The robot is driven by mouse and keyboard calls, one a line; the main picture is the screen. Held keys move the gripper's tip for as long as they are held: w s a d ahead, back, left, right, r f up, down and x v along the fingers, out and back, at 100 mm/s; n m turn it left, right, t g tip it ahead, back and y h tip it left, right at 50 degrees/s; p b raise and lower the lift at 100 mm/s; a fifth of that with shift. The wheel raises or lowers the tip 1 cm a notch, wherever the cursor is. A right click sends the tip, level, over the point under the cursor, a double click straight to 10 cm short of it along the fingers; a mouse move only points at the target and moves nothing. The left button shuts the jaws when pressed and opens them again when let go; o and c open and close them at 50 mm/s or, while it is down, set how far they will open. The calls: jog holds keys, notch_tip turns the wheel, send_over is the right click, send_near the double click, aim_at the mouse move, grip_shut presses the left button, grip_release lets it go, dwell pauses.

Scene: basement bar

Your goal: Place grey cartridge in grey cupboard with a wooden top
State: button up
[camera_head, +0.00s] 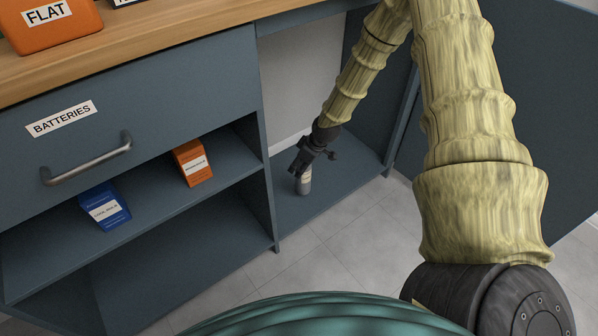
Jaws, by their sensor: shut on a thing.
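The grey cartridge (303,184) is upright at the bottom of the open compartment of the grey cupboard (335,189). My gripper (304,170) reaches down into that compartment and is shut on the cartridge's upper part, hiding its top. The cartridge's base appears to be at the compartment floor, but I cannot tell whether it touches. The cupboard has a wooden top (160,42).
A drawer labelled BATTERIES (180,95) is shut. Open shelves below hold a blue box (104,208) and an orange box (192,163). An orange bin labelled FLAT (50,28) stands on the top. An open door (500,120) is at right. Tiled floor (330,240) lies in front.

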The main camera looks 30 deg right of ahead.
jog(key=x, duration=0.1)
jog(key=b+x, duration=0.2)
jog(key=shift+w+d+f, duration=0.25)
jog(key=shift+f, duration=0.25)
jog(key=o, duration=1.2)
jog(key=shift+o, duration=0.2)
jog(key=p+v, duration=0.4)
jog(key=v, duration=0.8)
